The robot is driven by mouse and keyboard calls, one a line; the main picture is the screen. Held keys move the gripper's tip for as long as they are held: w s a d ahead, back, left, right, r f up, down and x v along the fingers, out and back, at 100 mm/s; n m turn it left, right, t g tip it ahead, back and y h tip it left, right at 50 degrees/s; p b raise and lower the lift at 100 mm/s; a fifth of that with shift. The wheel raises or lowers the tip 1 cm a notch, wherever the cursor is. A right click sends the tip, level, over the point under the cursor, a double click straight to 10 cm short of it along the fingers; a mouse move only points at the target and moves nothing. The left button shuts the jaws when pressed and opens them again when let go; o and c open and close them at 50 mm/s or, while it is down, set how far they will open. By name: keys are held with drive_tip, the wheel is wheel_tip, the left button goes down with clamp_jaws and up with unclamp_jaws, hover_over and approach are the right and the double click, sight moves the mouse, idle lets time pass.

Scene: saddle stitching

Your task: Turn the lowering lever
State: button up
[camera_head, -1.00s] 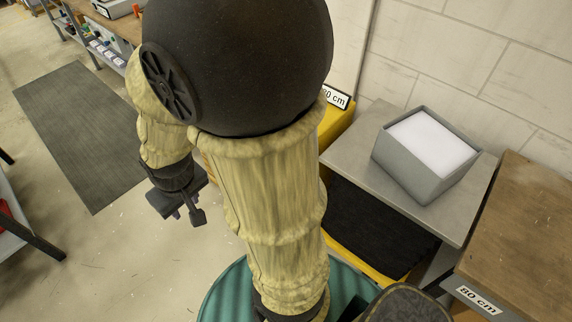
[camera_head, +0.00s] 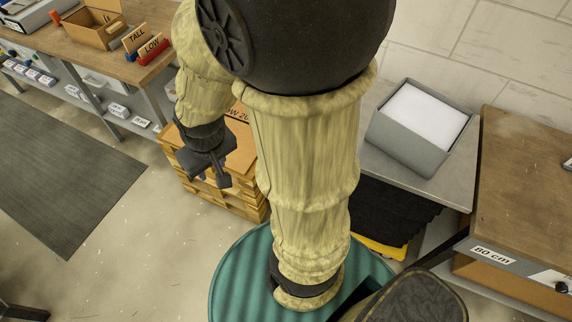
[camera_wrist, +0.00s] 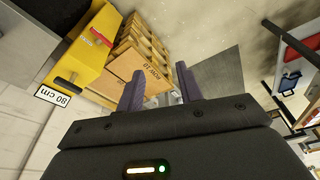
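My gripper (camera_head: 208,170) hangs to the left of my arm, in mid-air above the floor near a stack of pallets. In the wrist view my gripper (camera_wrist: 160,88) has its two fingers apart with nothing held between them. A yellow unit (camera_wrist: 82,52) at the upper left of that view carries a dark bar-shaped handle (camera_wrist: 65,79) and a red part (camera_wrist: 101,38). I cannot tell which of these is the lowering lever. The gripper is apart from both. In the head view only a yellow edge (camera_head: 382,247) shows low behind my arm.
Pallets with a cardboard box (camera_wrist: 138,72) stand close to the gripper. A grey table (camera_head: 440,185) bears a grey bin (camera_head: 405,143) of white sheets. A wooden bench (camera_head: 525,190) labelled 80 cm is at right. Floor (camera_head: 130,240) at left is open, beside a dark mat (camera_head: 60,185).

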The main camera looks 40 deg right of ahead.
drive_tip(key=shift+w+d, duration=0.2)
drive_tip(key=shift+w, duration=0.05)
drive_tip(key=shift+o, duration=0.2)
drive_tip(key=shift+s, duration=0.1)
drive_tip(key=shift+o, duration=0.8)
drive_tip(key=shift+f, duration=0.1)
drive_tip(key=w+f+t+h+b, duration=0.1)
drive_tip(key=w+f+b, duration=0.2)
drive_tip(key=f+b, duration=0.5)
drive_tip(key=w+d+f+h+b, duration=0.1)
drive_tip(key=w+f+b, duration=0.2)
drive_tip(key=f, duration=0.9)
drive_tip(key=w+f+t+h+b, duration=0.1)
drive_tip(key=w+f+b, duration=0.2)
drive_tip(key=f+b, duration=0.5)
drive_tip(key=s+d+f+n+h+b, duration=0.1)
drive_tip(key=d+f+h+b, duration=0.3)
drive_tip(key=f, duration=0.3)
drive_tip(key=d+f+n+t+h+b, duration=0.1)
drive_tip(key=d+f+n+h+b, duration=0.1)
drive_tip(key=d+f+h+b, duration=0.2)
drive_tip(key=s+d+f+n+t+h+b, duration=0.1)
drive_tip(key=d+f+h+b, duration=0.3)
drive_tip(key=f+b, duration=0.4)
wheel_tip(320, 180, down, 2)
drive_tip(key=shift+s+d+f+h, duration=0.25)
drive_tip(key=shift+s+d+h, duration=0.1)
drive_tip(key=shift+h, duration=0.45)
